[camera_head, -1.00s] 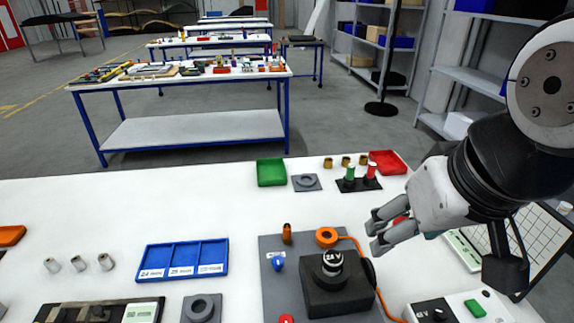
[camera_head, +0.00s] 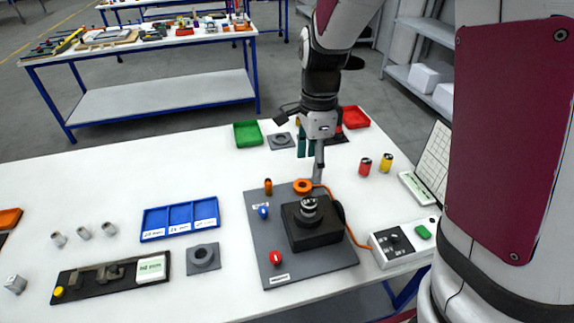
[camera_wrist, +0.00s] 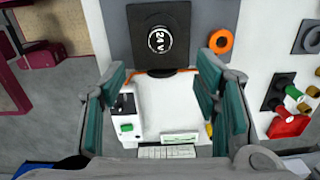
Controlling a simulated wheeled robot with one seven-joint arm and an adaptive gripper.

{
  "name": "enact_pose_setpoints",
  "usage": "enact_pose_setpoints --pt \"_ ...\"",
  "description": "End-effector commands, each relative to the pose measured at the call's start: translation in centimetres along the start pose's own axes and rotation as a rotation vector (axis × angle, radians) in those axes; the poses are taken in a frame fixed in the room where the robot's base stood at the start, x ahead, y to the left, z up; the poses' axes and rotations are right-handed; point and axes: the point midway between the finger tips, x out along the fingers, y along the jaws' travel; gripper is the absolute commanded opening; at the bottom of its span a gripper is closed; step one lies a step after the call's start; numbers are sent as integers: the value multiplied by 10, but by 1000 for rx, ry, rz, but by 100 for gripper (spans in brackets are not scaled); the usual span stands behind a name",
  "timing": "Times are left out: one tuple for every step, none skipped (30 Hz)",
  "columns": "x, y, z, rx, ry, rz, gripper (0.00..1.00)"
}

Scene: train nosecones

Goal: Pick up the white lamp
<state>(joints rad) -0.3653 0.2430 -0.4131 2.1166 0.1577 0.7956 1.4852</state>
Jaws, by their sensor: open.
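I cannot pick out one clear white lamp. A round black cap with a white ring and "24 V" tops the black box (camera_head: 313,232) on the grey board (camera_head: 345,258); the wrist view shows the cap too (camera_wrist: 156,39). Small pale grey cylinders (camera_head: 84,232) stand at the left of the bench. Orange, blue and red pieces sit on the board. My gripper (camera_head: 309,160) points down over the bench, behind the black box and near the orange ring (camera_head: 302,187). In the wrist view its fingers (camera_wrist: 161,68) are apart, with nothing held between them.
A blue tray (camera_head: 180,220) lies left of the board. A control box (camera_head: 403,243) with an orange cable is at the right. Red (camera_head: 365,166) and yellow (camera_head: 386,163) cylinders, a green bin (camera_head: 248,134) and a red bin (camera_head: 355,117) stand behind. Bare bench lies left of the green bin.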

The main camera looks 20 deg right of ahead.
Motion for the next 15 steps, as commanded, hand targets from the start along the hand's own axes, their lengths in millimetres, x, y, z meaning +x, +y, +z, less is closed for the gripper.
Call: enact_pose_setpoints --pt "3 -1 0 29 9 7 56" --pt "4 -1 -1 44 12 9 56" --pt "7 -2 -1 59 15 11 56" --pt "9 -3 -1 67 17 12 56" --pt "11 -3 -1 71 17 13 56" --pt "16 -3 -1 75 18 14 56" --pt "20 -3 -2 75 18 15 56" --pt "24 -3 -2 75 18 16 56" --pt "32 -2 -2 73 19 17 56" --pt "38 -2 -2 73 18 17 56" --pt "44 -2 -2 74 18 17 56" --pt "52 -2 -2 73 19 17 56" --pt "57 -2 -3 73 18 17 56" --pt "63 -2 -3 74 18 17 56" --pt "70 -1 -3 74 18 17 56"
